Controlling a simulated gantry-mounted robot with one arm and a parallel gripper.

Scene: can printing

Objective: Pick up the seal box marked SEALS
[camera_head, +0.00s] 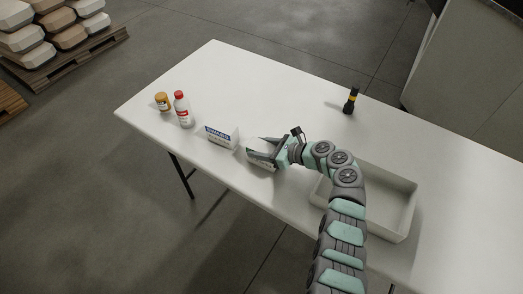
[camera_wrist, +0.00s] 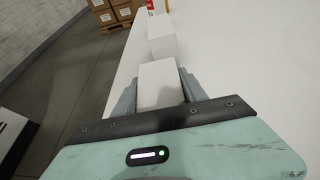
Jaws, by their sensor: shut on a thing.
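My gripper (camera_head: 258,147) is at the front edge of the white table, shut on a small white box (camera_head: 262,163). In the wrist view the box (camera_wrist: 160,84) sits between the two grey fingers, with its plain white top showing. Its marking is mostly hidden, so I cannot read SEALS on it. I cannot tell whether it rests on the table or is slightly lifted. A second white box (camera_head: 221,137) with a blue lettered band stands just to the left, apart from it. In the wrist view this second box (camera_wrist: 161,36) is directly beyond the held one.
A white bottle with a red cap (camera_head: 183,110) and an amber jar (camera_head: 162,102) stand further left on the table (camera_head: 270,85). A black and yellow flashlight (camera_head: 350,101) stands at the back. A shallow white tray (camera_head: 392,190) lies to the right, partly behind my arm.

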